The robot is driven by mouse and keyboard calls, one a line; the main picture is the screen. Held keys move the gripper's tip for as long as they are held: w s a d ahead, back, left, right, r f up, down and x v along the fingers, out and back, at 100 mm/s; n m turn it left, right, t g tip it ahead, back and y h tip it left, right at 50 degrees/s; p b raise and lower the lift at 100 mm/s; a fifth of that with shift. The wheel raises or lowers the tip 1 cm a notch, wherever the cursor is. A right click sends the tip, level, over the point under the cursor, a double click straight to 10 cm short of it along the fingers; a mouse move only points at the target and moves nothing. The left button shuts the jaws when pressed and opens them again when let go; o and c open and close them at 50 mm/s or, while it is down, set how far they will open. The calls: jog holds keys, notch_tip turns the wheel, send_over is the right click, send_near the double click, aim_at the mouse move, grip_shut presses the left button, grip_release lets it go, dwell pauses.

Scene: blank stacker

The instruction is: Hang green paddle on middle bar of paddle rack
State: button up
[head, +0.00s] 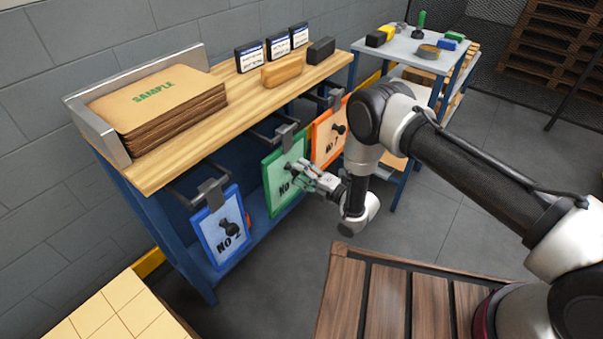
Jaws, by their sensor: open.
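The blue paddle (208,238) hangs on the left bar (180,196). The orange paddle (324,146) hangs on the right bar (318,96), partly hidden behind my gripper and arm. My gripper covers part of the green paddle's printing.
The workbench (235,108) holds a stack of SAMPLE sheets (155,100) in a metal tray, labelled boxes and a wooden block (282,71). A tool cart (425,60) stands behind right. A slatted wooden surface (345,300) is in front. Grey floor is open between.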

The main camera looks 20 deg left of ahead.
jog(key=v, duration=1.2)
jog(key=s+d+f+m+g+h, duration=0.2)
jog(key=d+f+m+h, duration=0.25)
jog(key=f, duration=0.25)
jog(key=s+d+f+m+g+h, duration=0.25)
jog(key=d+f+m+h, duration=0.2)
jog(key=f, duration=0.35)
jog(key=d+r+m+g+h, duration=0.2)
jog(key=d+r+m+h, duration=0.4)
jog(key=d+r, duration=0.7)
jog(key=d+r+m+g+h, duration=0.25)
jog(key=d+r+m, duration=0.6)
jog(key=r, duration=0.85)
jog(key=s+d+r+m+t, duration=0.2)
jog(key=s+d+r, duration=0.2)
jog(key=r, duration=0.7)
jog(key=s+d+r+m+t, duration=0.2)
jog(key=s+d+r, duration=0.3)
jog(key=s+r, duration=0.3)
jog(key=s+d+r+m+t, duration=0.2)
jog(key=s+d+r+m, duration=0.2)
jog(key=r, duration=0.9)
jog(key=s+y, duration=0.1)
jog(key=s, duration=0.2)
jog(key=shift+d+r+t, duration=0.3)
jog(key=shift+d, duration=0.1)
